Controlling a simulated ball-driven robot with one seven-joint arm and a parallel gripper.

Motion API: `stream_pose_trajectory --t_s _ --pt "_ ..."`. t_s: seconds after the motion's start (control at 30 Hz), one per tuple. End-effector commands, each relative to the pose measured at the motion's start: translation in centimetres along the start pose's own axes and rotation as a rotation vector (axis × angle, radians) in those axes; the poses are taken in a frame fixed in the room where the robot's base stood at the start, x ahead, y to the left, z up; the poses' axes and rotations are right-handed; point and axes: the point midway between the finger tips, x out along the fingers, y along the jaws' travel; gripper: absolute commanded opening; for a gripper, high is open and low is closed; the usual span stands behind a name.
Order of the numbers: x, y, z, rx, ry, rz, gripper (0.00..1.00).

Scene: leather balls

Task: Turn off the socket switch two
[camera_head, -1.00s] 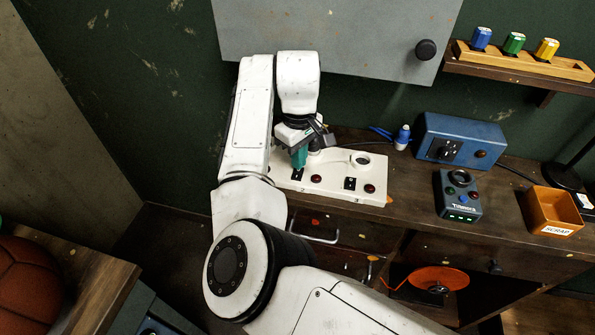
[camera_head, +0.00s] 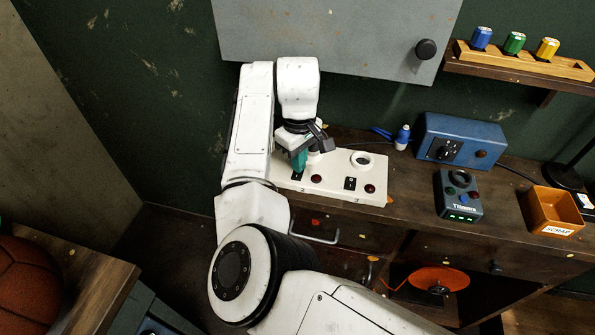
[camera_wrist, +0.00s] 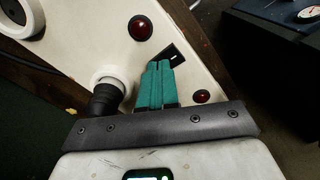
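The white socket board (camera_head: 335,187) lies on the workbench, with the digits 2 and 3 on its front edge. Switch two (camera_head: 298,176) is a small black rocker left of a red lamp (camera_head: 316,179). My gripper (camera_head: 299,168) points down over this switch. In the wrist view its teal fingers (camera_wrist: 158,66) lie side by side, shut with nothing visible between them. Their tips overlap the black plate of switch two (camera_wrist: 176,53) and hide part of it. I cannot tell whether they touch it or which way the rocker is tilted. A black plug (camera_wrist: 104,98) stands beside the fingers.
Switch three (camera_head: 350,183) and its red lamp (camera_head: 370,189) are to the right, below an empty round socket (camera_head: 362,161). A grey cabinet (camera_head: 335,40) hangs above my arm. A blue box (camera_head: 460,140), dark control box (camera_head: 458,196) and orange scrap bin (camera_head: 553,211) stand farther right.

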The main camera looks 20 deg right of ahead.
Motion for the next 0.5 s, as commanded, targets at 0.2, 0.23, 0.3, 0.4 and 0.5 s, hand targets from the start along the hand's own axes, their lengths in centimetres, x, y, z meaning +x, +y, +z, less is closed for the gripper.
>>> stream_pose_trajectory --t_s 0.2,0.23,0.3,0.4,0.5 --pt "0.2 0.0 0.1 0.0 -0.002 -0.003 0.0" --pt "0.1 0.0 0.1 0.0 -0.002 -0.003 0.0" --pt "-0.2 0.0 0.1 0.0 -0.002 -0.003 0.0" --pt "-1.0 0.0 0.1 -0.001 -0.003 -0.002 0.0" --pt "-1.7 0.0 0.1 0.0 -0.002 -0.002 0.0"
